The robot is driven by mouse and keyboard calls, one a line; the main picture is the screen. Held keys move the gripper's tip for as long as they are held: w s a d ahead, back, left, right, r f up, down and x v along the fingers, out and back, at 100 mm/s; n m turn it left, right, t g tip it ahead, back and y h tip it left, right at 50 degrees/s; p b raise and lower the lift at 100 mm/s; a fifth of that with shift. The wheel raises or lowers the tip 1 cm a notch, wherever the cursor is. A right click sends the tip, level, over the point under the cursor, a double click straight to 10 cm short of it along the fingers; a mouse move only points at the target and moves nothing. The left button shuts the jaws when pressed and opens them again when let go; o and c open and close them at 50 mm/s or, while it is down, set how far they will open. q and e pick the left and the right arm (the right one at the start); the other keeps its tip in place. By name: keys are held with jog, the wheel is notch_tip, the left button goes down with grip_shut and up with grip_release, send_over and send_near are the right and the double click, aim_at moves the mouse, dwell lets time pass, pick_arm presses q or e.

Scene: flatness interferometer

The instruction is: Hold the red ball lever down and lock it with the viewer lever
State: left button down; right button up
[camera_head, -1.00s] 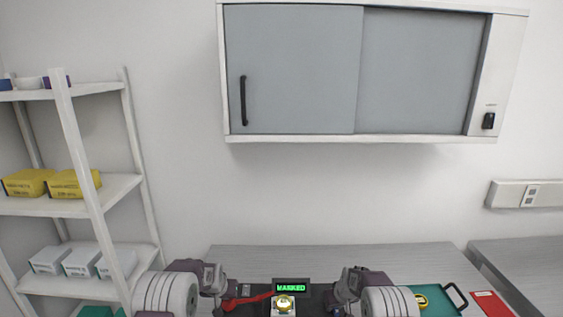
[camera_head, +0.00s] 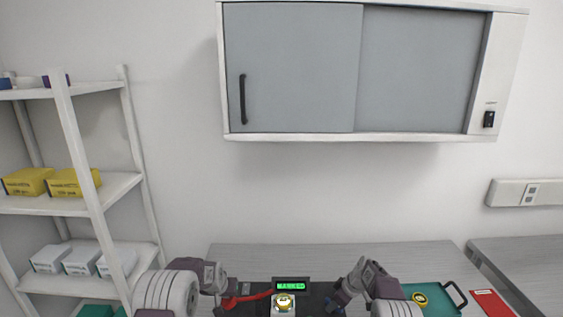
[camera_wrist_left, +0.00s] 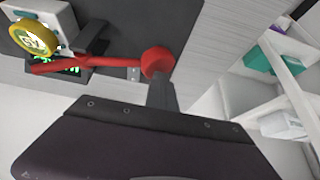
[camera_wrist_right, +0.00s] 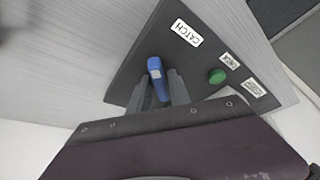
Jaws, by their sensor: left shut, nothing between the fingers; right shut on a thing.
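The red ball lever (camera_head: 256,296) runs across the dark device to a red ball on its left. In the left wrist view the red ball (camera_wrist_left: 157,62) is at the tip of my left gripper (camera_wrist_left: 161,88), whose fingers are shut with nothing between them. Whether they press on it cannot be told. In the right wrist view my right gripper (camera_wrist_right: 159,92) is shut on a blue-tipped lever (camera_wrist_right: 154,68) below a label reading CATCH. My right gripper also shows in the head view (camera_head: 340,300), at the device's right side.
A lit green display (camera_head: 291,286) stands above a round gold viewer (camera_head: 284,302). A green button (camera_wrist_right: 217,76) lies right of the blue lever. A green tray (camera_head: 437,305) and a red card (camera_head: 491,303) lie to the right. A shelf unit (camera_head: 110,193) stands left.

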jog(key=o, duration=0.7)
jog(key=shift+a, duration=0.1)
jog(key=shift+o, duration=0.2)
jog(key=shift+r, duration=2.7)
grip_shut()
jog(key=shift+s+d+f, duration=0.1)
jog(key=shift+s+d, duration=0.05)
jog(key=shift+s, duration=0.8)
jog(key=shift+s+d, duration=0.15)
jog(key=shift+s, duration=0.75)
